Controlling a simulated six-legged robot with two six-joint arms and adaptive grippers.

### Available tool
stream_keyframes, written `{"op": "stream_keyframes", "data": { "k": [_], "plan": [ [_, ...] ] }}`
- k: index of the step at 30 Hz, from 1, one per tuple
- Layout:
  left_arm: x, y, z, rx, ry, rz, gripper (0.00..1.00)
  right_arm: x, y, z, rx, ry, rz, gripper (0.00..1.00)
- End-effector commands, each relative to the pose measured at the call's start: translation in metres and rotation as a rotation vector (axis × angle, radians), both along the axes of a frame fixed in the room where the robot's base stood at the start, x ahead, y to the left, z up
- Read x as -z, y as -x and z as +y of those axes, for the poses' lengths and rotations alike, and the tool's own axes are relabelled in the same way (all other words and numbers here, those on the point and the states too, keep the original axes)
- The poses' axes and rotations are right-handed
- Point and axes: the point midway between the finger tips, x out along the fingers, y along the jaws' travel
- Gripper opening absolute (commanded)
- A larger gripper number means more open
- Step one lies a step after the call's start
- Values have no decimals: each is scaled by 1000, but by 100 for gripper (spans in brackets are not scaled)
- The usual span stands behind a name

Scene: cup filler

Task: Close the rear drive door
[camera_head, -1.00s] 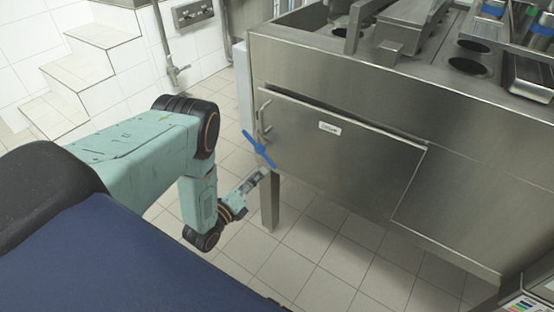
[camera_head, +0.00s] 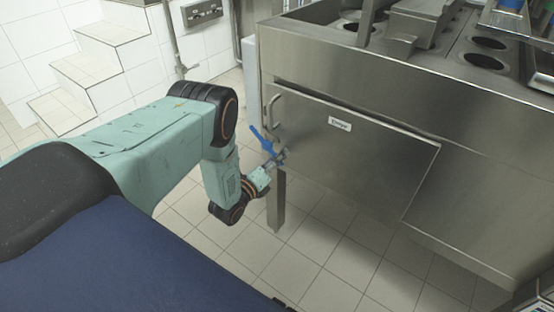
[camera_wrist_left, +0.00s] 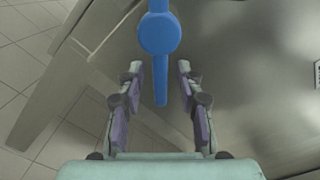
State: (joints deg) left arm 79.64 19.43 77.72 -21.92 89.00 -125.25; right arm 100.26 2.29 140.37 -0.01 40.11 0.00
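The drive door (camera_head: 355,158) is a flat steel panel on the side of the steel machine, with a small white label (camera_head: 340,124) and a bar handle (camera_head: 275,110) at its left. A dark gap shows along its top edge, and whether it is fully seated I cannot tell. A blue lever (camera_head: 262,142) sits at its lower left. My left gripper (camera_head: 278,160) is at the lever, below its hub. In the left wrist view the gripper (camera_wrist_left: 160,70) is open, with a finger on each side of the blue lever's lower arm (camera_wrist_left: 161,88), apparently apart from it.
The steel machine (camera_head: 460,130) fills the right side, with round openings in its top. A machine leg (camera_head: 276,205) stands just below my left gripper. White tiled steps (camera_head: 90,75) and wall pipes are at the back left. The tiled floor (camera_head: 330,260) in front is clear.

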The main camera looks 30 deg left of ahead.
Motion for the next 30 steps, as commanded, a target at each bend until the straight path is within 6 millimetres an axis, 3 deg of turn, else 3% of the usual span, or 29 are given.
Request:
{"op": "stream_keyframes", "data": {
  "k": [2, 15, 30],
  "plan": [
    [0, 0, 0, 0, 0, 0, 36, 0, 0, 0, 0, 0, 0, 40],
    [0, 0, 0, -1, 0, 1, 0, 0, 0, 0, 0, 0, 0, 40],
    [0, 0, 0, 0, 0, 1, 0, 0, 0, 0, 0, 0, 0, 40]
  ]
}}
